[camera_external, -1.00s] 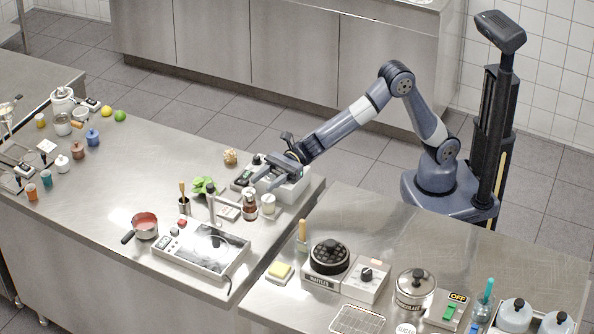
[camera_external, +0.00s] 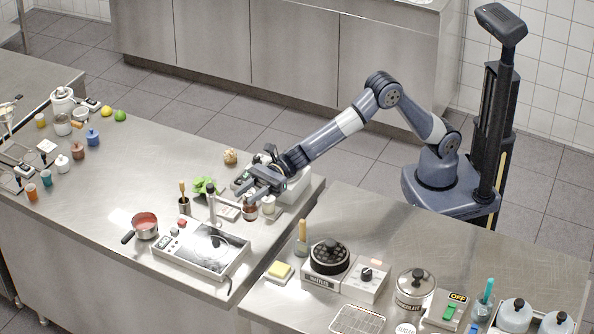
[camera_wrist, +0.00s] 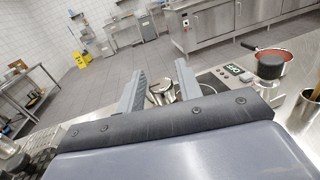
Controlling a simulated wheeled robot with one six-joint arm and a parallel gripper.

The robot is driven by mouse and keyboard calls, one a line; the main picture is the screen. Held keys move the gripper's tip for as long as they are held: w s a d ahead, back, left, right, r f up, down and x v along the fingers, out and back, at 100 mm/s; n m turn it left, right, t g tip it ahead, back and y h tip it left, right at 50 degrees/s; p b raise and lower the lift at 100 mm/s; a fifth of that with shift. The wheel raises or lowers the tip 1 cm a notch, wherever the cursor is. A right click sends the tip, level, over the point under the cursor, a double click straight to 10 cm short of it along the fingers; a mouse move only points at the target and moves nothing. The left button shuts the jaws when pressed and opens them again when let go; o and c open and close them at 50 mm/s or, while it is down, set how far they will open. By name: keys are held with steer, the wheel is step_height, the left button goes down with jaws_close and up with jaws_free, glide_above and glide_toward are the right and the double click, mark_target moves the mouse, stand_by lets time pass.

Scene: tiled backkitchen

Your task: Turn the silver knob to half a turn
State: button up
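My gripper (camera_external: 250,188) is above the right part of the left counter, reaching left from the white box (camera_external: 296,188). In the wrist view its two fingers (camera_wrist: 160,88) are spread apart, with nothing held. A shiny silver round object (camera_wrist: 162,91) shows behind and between the fingers; I cannot tell whether it is the knob or a vessel. I cannot clearly single out the silver knob. My gripper covers part of the counter behind it.
A red-filled saucepan (camera_external: 146,226) stands left of the appliance. A leafy green item (camera_external: 203,186), a utensil pot (camera_external: 184,205) and small jars (camera_external: 268,205) stand close to my gripper. The right counter holds a waffle maker (camera_external: 329,258) and a box with a black dial (camera_external: 365,280).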

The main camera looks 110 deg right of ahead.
jaws_close()
steer(key=shift+f+b, duration=0.2)
steer(key=shift+b, duration=0.65)
